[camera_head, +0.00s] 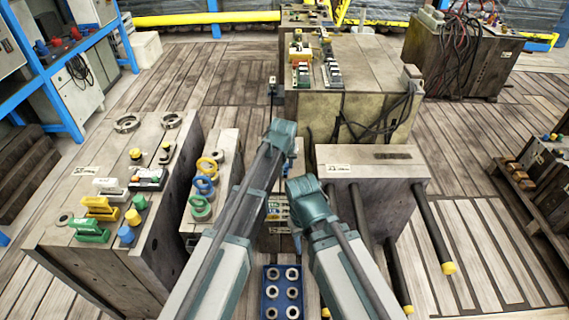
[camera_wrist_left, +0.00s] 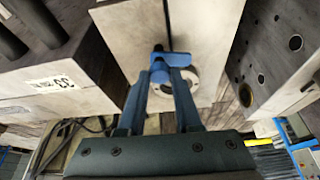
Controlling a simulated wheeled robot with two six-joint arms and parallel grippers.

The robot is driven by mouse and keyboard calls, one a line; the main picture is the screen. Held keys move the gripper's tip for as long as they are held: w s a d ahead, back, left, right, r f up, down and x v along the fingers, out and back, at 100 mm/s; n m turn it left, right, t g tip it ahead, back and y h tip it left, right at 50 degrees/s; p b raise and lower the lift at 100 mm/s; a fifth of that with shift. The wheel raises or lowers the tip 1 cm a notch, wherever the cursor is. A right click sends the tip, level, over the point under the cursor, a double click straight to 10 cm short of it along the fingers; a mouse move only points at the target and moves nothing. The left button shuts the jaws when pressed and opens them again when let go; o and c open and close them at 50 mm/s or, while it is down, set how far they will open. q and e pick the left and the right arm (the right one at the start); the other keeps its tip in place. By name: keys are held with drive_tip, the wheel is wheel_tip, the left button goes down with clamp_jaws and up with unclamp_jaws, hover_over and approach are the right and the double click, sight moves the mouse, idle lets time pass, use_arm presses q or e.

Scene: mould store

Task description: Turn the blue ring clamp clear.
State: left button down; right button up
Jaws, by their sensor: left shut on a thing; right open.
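The blue ring clamp (camera_wrist_left: 166,62) shows in the left wrist view, on the pale face of a block by a round metal ring (camera_wrist_left: 186,82). A blue lever sticks out to the right from its post. My left gripper (camera_wrist_left: 161,72) is shut on it, with one dark finger on each side. In the head view my left arm hides this clamp and most of my left gripper. My right gripper is not to be made out there, hidden behind my right arm.
A mould block with black bars (camera_head: 371,170) stands at the right. A narrow block (camera_head: 228,150) carries yellow, blue and green rings at the left. A larger block (camera_head: 82,160) holds coloured fittings. A blue tray (camera_head: 282,282) with several metal rings lies at the bottom.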

use_arm(q)
drive_tip(key=shift+d+n+y, duration=0.2)
drive_tip(key=shift+n+y, duration=0.7)
drive_tip(key=shift+n, duration=1.3)
drive_tip(key=c, duration=0.6)
unclamp_jaws()
drive_tip(key=shift+r, duration=0.15)
